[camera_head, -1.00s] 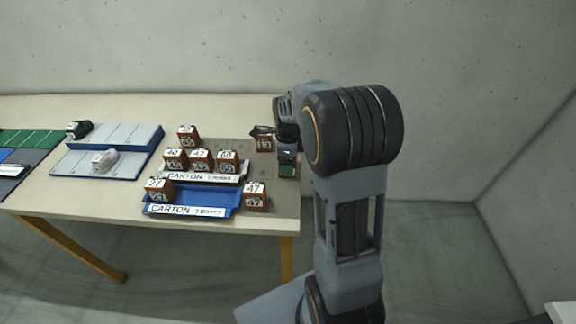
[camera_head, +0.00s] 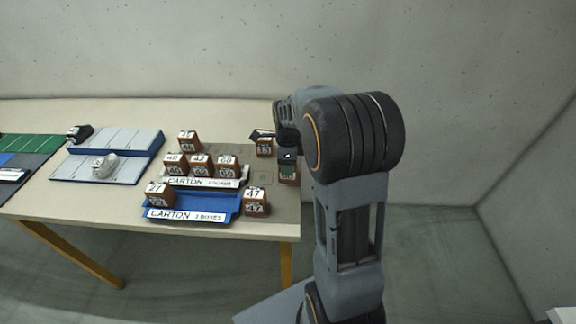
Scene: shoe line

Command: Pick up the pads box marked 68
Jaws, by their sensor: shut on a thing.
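I cannot tell whether the box touches the table. Other brown boxes with white number labels stand to its left, among them a back box (camera_head: 188,140) and a row box (camera_head: 227,166).
A blue carton tray (camera_head: 190,203) lies at the front edge, with a box marked 27 (camera_head: 160,193) at its left and one marked 47 (camera_head: 255,201) at its right. A white-fronted carton holder (camera_head: 205,183) is behind it. A grey-blue rack (camera_head: 130,140) stands left.

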